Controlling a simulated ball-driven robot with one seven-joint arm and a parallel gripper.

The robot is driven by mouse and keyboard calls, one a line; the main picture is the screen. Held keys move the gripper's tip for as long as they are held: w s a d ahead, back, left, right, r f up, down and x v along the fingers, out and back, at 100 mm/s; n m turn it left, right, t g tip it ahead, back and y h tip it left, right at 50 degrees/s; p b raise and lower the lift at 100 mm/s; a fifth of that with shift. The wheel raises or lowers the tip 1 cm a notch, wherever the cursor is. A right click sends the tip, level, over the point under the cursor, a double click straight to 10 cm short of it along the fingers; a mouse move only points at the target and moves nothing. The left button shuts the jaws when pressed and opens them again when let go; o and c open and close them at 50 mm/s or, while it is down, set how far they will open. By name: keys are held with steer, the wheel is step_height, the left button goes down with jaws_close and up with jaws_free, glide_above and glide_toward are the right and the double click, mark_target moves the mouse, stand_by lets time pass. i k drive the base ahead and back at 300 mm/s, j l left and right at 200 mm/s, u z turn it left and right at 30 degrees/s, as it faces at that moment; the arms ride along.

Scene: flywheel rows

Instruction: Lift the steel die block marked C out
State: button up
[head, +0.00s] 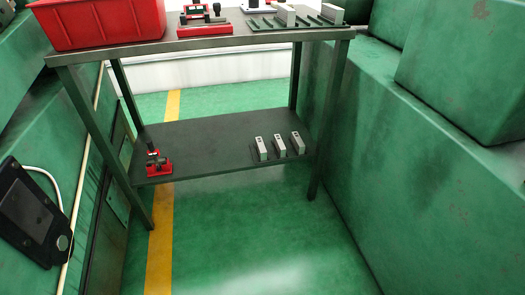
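Three small grey steel blocks, a left one (261,148), a middle one (279,146) and a right one (297,142), stand in a row on the lower shelf (215,135) of a dark metal table, towards its right end. Each has dark marks on its top, too small to read, so I cannot tell which is C. Two more light grey blocks, one nearer the middle (286,15) and one at the right (332,13), sit in a dark green slotted rack (305,20) on the table top. My gripper is not in view.
A red bin (105,25) and red-and-black fixtures (203,22) stand on the table top (150,48). Another red fixture (157,160) sits at the lower shelf's left. Green machine bodies (430,150) close in both sides. The green floor (240,240) in front is clear.

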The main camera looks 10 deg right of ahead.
mark_target(261, 149)
steer(key=i+u, duration=0.15)
steer(key=i, duration=0.35)
steer(key=i+l+u, duration=0.1)
steer(key=i, duration=0.4)
steer(key=i+l+u, duration=0.15)
steer(key=i, duration=0.35)
steer(key=i+l+u, duration=0.15)
steer(key=i, duration=0.35)
steer(key=l, duration=0.1)
